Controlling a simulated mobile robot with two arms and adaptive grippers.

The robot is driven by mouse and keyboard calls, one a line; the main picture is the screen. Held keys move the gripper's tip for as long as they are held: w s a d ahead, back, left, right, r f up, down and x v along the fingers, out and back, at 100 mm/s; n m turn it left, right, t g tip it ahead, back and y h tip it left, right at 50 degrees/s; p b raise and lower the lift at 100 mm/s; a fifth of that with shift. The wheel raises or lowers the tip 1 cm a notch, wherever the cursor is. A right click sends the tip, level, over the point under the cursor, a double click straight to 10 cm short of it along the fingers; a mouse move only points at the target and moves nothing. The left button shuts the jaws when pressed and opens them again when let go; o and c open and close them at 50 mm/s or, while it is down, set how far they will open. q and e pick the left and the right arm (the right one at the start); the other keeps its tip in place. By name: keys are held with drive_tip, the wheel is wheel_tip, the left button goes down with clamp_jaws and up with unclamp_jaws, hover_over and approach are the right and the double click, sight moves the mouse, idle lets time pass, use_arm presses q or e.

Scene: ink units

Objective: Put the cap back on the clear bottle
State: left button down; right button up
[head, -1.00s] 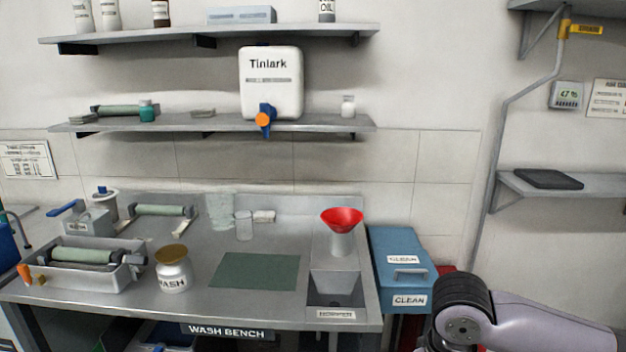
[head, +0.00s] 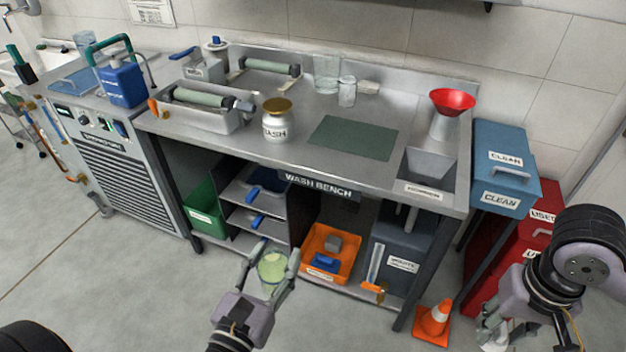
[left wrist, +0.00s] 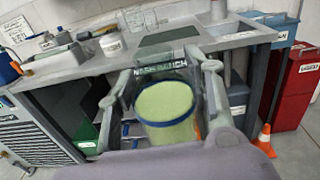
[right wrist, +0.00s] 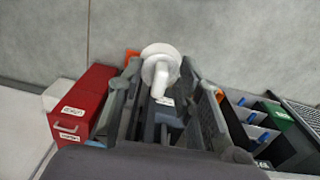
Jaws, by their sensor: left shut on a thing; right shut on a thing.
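The clear bottle (head: 272,268) is in my left gripper (head: 270,254), in front of the wash bench. In the left wrist view it shows as a clear body (left wrist: 168,112) with pale green inside and a blue ring, between both fingers. No cap shows on it. My right gripper (head: 492,330) is low at the right in the head view. In the right wrist view it is shut on a white cap (right wrist: 160,72), a round disc with a short, bent stem. The two grippers are well apart, with the cap away from the bottle.
The wash bench (head: 340,110) stands ahead with a wash jar (head: 277,125), a green mat (head: 353,138) and a red funnel (head: 452,101) on top. An orange cone (head: 434,322) and red bins (head: 512,245) stand at the right. Open floor lies at the left.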

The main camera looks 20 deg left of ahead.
use_arm(q)
drive_tip(key=w+d+m+g+h, duration=0.2)
drive_tip(key=w+d+m+h, duration=0.1)
drive_tip(key=d, duration=0.4)
drive_tip(key=w+d+r+m+g+h, duration=0.1)
drive_tip(key=w+d+m+g+h, duration=0.1)
drive_tip(key=d+m+h, duration=0.3)
drive_tip(key=shift+w+d+h, duration=0.55)
drive_tip(key=shift+d+h, duration=0.45)
drive_tip(key=shift+h, duration=0.8)
drive_tip(key=shift+r, duration=0.1)
use_arm(e)
drive_tip(key=w+a+r+n, duration=0.2)
drive_tip(key=a+r, duration=0.5)
drive_tip(key=a, duration=0.5)
drive_tip(key=w+a+r+n, duration=0.3)
drive_tip(key=a+r, duration=0.4)
drive_tip(key=a, duration=0.5)
drive_tip(key=shift+n+t, duration=0.4)
drive_tip(key=shift+w+f, duration=0.15)
drive_tip(key=shift+f, duration=1.9)
drive_tip(key=shift+f, duration=0.75)
